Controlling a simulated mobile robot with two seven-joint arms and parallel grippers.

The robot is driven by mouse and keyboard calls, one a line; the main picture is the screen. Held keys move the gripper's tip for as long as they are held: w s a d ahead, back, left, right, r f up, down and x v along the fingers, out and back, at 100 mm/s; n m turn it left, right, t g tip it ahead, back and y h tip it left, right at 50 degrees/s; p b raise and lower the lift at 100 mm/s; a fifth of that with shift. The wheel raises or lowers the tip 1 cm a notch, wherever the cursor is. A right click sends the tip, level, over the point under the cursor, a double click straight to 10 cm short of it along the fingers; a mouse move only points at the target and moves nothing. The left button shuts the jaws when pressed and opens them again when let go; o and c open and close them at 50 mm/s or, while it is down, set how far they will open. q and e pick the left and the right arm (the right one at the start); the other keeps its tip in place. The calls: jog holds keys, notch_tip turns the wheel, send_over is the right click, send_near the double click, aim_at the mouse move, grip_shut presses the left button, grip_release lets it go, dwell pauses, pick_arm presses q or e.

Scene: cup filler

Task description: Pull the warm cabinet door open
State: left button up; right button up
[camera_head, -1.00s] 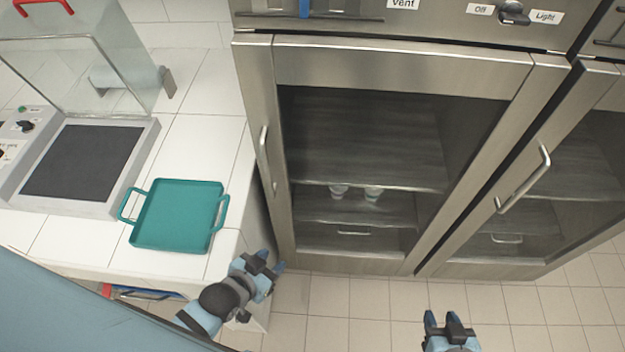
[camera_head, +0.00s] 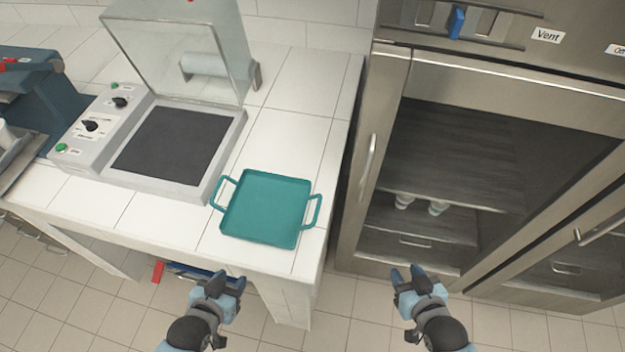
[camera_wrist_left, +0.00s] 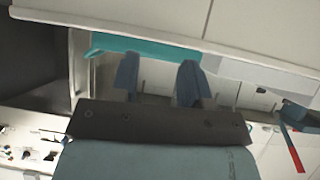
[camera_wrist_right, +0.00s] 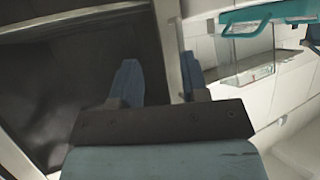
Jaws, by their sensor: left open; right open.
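A steel cabinet with a glass door (camera_head: 470,150) stands at the right in the head view, and the door is shut. Its vertical bar handle (camera_head: 368,158) is on the door's left side. Cups (camera_head: 437,207) show on a shelf behind the glass. My right gripper (camera_head: 408,275) is open and empty, in front of the cabinet's lower left part and apart from the handle. In the right wrist view a dark glass panel (camera_wrist_right: 75,90) fills the left, behind the open fingers (camera_wrist_right: 160,80). My left gripper (camera_head: 230,280) is open and empty, by the counter's front edge.
A white tiled counter (camera_head: 290,130) left of the cabinet bears a teal tray (camera_head: 265,208) and a machine with a raised clear lid (camera_head: 185,45). A second handled door (camera_head: 590,240) is at the far right. Tiled floor (camera_head: 345,310) is clear between my grippers.

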jog(key=w+a+n+t+y+b, duration=0.1)
jog(key=w+a+t+y+b, duration=0.15)
jog(key=w, duration=0.35)
jog(key=t+y+b, duration=0.1)
jog(key=t+b, duration=0.1)
send_near(366, 182)
jog(key=shift+n, duration=0.4)
jog(key=p+x, duration=0.1)
jog(key=x, duration=0.8)
jog(key=shift+w+a+r, duration=0.15)
jog(key=shift+w, duration=0.1)
pick_arm(q)
jog(key=shift+a+f, duration=0.2)
jog(key=shift+f, duration=2.15)
pick_arm(e)
jog(key=shift+w+a, duration=0.25)
jog(key=shift+w, duration=0.35)
pick_arm(q)
jog(key=shift+r, duration=0.15)
pick_arm(e)
grip_shut()
